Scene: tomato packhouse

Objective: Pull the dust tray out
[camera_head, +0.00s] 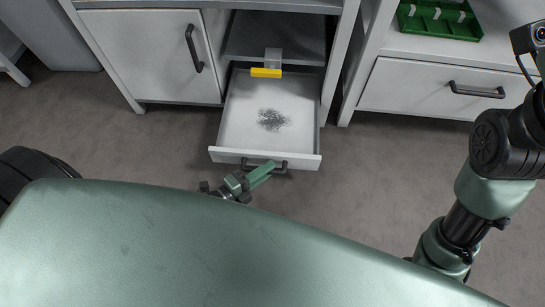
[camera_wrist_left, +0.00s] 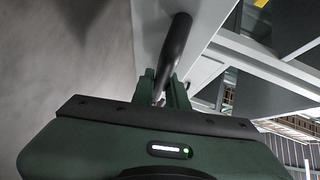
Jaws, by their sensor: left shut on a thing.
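The dust tray (camera_head: 240,118) is a white drawer standing well out of the lower opening of the cabinet, with a patch of grey dust (camera_head: 272,119) on its floor. Its dark bar handle (camera_head: 282,168) is on the front panel. My left gripper (camera_head: 268,168) reaches the handle from below and is shut on it. In the left wrist view the gripper fingers (camera_wrist_left: 166,92) close around the dark handle (camera_wrist_left: 176,45). My right arm shows at the right of the head view, but its gripper is out of view.
A yellow-edged piece (camera_head: 266,72) sits above the tray's back end. A closed cabinet door (camera_head: 150,50) is to the left, and a closed drawer (camera_head: 430,88) is to the right. A green tray (camera_head: 440,20) lies on the right unit. The floor (camera_head: 365,180) in front is clear.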

